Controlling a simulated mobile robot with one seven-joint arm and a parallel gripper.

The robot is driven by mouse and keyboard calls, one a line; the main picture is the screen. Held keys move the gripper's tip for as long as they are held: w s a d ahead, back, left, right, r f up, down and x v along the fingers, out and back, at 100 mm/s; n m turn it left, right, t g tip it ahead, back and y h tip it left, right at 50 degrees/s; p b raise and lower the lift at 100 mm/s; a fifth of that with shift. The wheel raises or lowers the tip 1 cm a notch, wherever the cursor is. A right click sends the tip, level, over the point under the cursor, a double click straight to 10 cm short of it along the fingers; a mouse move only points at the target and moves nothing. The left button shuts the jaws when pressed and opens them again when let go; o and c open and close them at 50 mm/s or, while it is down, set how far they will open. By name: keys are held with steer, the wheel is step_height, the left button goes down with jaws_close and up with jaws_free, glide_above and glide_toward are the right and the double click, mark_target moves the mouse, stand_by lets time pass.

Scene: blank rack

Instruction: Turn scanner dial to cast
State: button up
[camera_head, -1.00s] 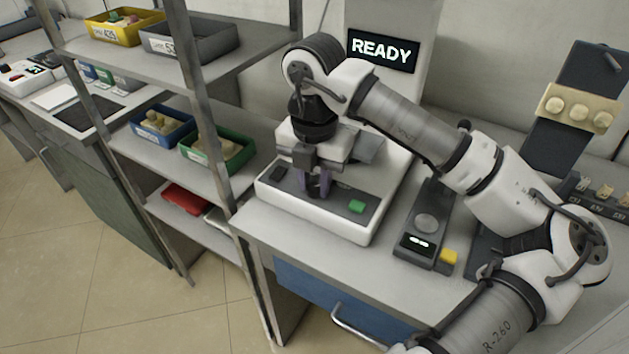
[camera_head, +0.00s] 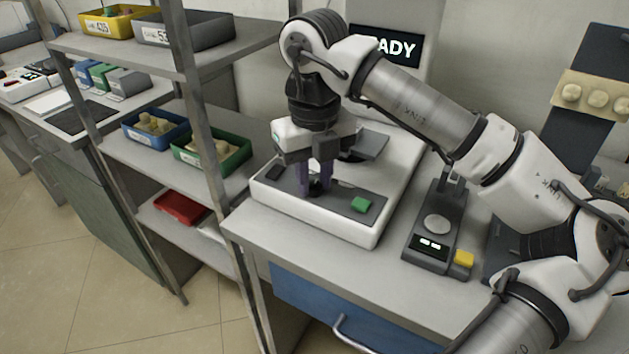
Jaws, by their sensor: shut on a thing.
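The scanner (camera_head: 372,231) is a white box with a dark front panel on the bench, with a green button (camera_head: 362,204) on that panel. The black dial (camera_head: 317,187) sits on the panel, mostly hidden by my fingers. My gripper (camera_head: 316,186) points down over the panel with its purple fingers shut on the dial. The dial's marks and pointer are too small and too covered to read. A screen (camera_head: 398,48) behind the scanner is partly hidden by my arm and shows the letters "ADY".
A small scale (camera_head: 437,225) with a yellow button (camera_head: 464,258) stands right of the scanner. A metal shelf (camera_head: 213,130) with bins is close on the left. A dark stand (camera_head: 588,90) with cream knobs is at the right.

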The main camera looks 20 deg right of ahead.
mark_target(315, 185)
steer(key=n+b, duration=0.1)
steer(key=n, duration=0.5)
steer(key=shift+n, duration=0.4)
stand_by(0.4)
steer(key=o, duration=1)
steer(key=shift+r, duration=0.1)
step_height(315, 185, up, 14)
steer(key=p, duration=0.9)
steer(key=shift+f+p, duration=0.2)
steer(key=shift+p, duration=0.15)
steer(key=shift+s, duration=0.1)
